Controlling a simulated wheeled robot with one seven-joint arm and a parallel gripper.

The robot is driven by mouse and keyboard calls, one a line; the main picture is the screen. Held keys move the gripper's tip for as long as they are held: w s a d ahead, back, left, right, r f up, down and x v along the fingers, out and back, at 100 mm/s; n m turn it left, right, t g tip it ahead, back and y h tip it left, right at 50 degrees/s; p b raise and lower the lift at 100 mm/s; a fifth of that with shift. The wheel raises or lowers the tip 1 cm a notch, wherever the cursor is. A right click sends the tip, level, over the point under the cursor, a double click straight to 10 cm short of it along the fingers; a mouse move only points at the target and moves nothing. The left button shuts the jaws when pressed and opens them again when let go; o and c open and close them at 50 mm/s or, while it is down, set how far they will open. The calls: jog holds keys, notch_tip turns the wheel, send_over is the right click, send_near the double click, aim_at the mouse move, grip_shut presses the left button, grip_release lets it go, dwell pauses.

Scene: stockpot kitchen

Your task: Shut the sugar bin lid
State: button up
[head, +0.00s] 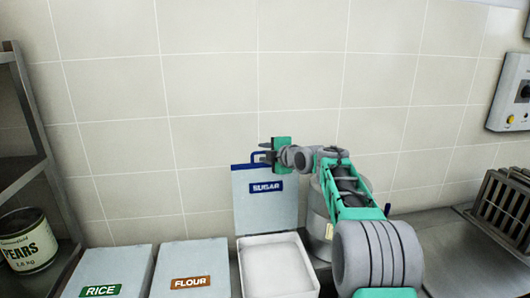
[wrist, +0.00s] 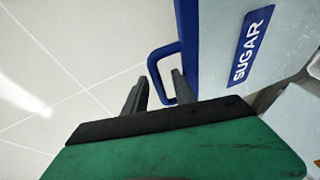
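The sugar bin's lid (head: 265,215) stands upright against the tiled wall, with a blue SUGAR label and a blue handle (head: 256,155) along its top edge. The open white sugar bin (head: 240,270) is below it. My gripper (head: 263,151) is at the lid's top edge, beside the handle. In the wrist view the two grey fingers (wrist: 158,92) are apart, one on each side of the blue handle's outer bar (wrist: 155,75). Whether either finger touches the bar cannot be told. The lid (wrist: 225,35) also shows there at the upper right.
The closed rice bin (head: 112,268) and flour bin (head: 193,260) stand left of the sugar bin. A metal pot (head: 318,225) is behind my arm on the right. A dark rack (head: 500,205) stands at the far right, and a shelf with a pears can (head: 27,240) at the left.

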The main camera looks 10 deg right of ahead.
grip_shut()
dwell(1.3)
